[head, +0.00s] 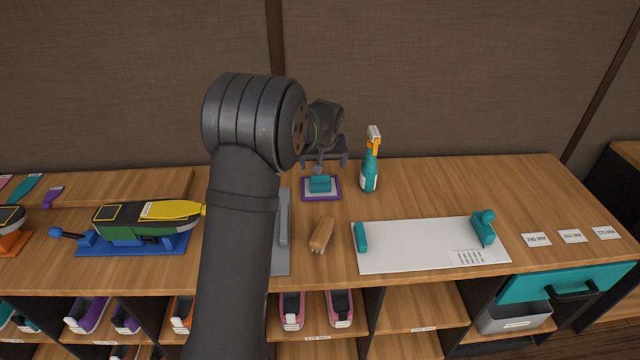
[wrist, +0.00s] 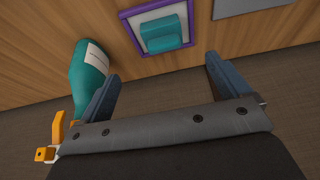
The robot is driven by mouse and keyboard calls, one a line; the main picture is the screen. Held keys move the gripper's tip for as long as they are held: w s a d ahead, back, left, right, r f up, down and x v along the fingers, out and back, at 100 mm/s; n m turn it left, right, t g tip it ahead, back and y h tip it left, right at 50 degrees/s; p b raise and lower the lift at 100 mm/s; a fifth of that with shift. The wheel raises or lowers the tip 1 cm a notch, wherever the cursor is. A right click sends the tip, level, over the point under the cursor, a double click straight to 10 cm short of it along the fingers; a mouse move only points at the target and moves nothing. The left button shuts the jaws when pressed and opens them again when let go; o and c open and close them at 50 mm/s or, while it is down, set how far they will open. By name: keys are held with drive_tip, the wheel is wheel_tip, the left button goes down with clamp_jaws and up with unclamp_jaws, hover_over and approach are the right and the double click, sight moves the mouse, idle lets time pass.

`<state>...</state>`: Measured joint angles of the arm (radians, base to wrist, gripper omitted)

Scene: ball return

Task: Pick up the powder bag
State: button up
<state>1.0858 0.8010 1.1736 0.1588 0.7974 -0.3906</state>
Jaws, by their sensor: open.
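A small teal block-like thing (head: 319,184) sits on a purple-edged pale tray (head: 334,195) near the back of the counter. It may be the powder bag, but I cannot tell for sure. In the wrist view the teal thing (wrist: 162,34) lies beyond the fingertips, roughly between their lines, on the purple-edged tray (wrist: 190,8). My gripper (head: 324,162) is open and empty above the back of the counter, close to the tray. In the wrist view my gripper (wrist: 162,70) shows both fingers apart with nothing between them.
A teal spray bottle (head: 369,172) stands right of the tray and shows close beside the left finger in the wrist view (wrist: 88,70). A tan oblong thing (head: 321,234) lies in front. A white board (head: 410,245) lies right. A shoe on a blue stand (head: 130,240) is left.

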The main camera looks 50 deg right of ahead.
sight(320, 181)
drive_tip(key=x, duration=0.7)
drive_tip(key=shift+w+d+f, duration=0.1)
drive_tip(key=shift+f, duration=0.1)
drive_tip(key=shift+w+x, duration=0.25)
drive_tip(key=shift+x, duration=1.1)
drive_tip(key=shift+w+x, duration=0.25)
drive_tip(key=shift+x, duration=1.05)
drive_tip(key=shift+d+r, duration=0.15)
drive_tip(key=shift+r, duration=0.1)
drive_tip(key=c, duration=1.1)
drive_tip(key=shift+o, duration=0.2)
drive_tip(key=shift+r, duration=0.1)
wheel_tip(320, 181, up, 4)
drive_tip(key=s+r, duration=0.6)
drive_tip(key=s, duration=0.5)
drive_tip(key=shift+s+r, duration=0.35)
drive_tip(key=shift+r, duration=0.05)
drive_tip(key=shift+o, duration=0.4)
drive_tip(key=shift+d, duration=0.15)
